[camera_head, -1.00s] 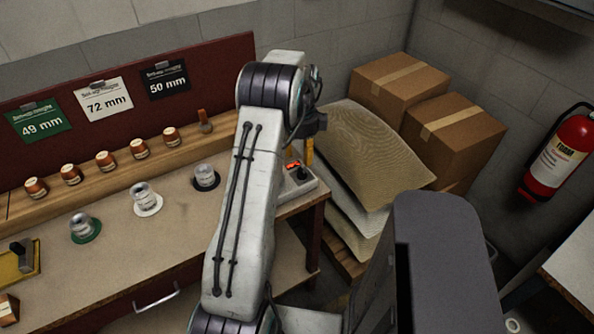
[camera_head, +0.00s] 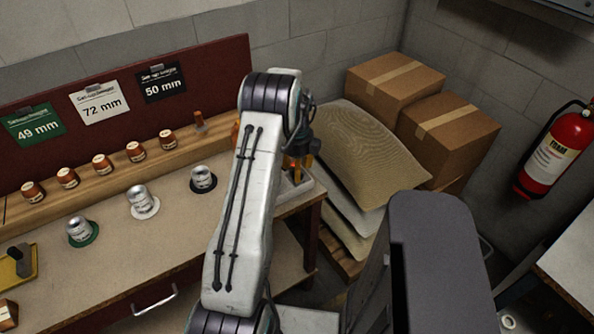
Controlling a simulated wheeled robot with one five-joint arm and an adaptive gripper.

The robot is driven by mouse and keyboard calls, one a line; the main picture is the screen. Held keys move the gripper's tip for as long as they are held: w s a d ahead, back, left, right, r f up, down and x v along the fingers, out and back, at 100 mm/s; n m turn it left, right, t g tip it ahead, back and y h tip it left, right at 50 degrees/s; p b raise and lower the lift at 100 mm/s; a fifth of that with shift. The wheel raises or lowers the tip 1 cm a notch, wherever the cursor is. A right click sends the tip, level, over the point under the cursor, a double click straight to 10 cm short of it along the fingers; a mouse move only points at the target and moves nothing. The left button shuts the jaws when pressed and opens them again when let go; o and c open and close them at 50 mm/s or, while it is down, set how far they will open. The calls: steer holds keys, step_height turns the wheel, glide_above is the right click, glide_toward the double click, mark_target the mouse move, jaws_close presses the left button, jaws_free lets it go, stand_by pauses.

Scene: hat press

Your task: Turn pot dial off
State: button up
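A small light-grey control box (camera_head: 297,190) sits at the right end of the workbench, largely hidden behind my arm and gripper. Its dial and red light cannot be made out clearly. My gripper (camera_head: 301,164), with orange fingertips, is low over this box. Orange shows on both sides of its dark part, but my arm hides much of it. I cannot tell whether it touches the dial or is open or shut.
The workbench (camera_head: 110,258) carries several metal pieces on coloured discs and a wooden shelf (camera_head: 85,190) with several copper-coloured pots. Sacks (camera_head: 372,150) and cardboard boxes (camera_head: 445,130) stand right of the bench. A fire extinguisher (camera_head: 555,150) hangs at the right.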

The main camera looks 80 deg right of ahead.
steer(key=shift+f, duration=0.8)
jaws_close()
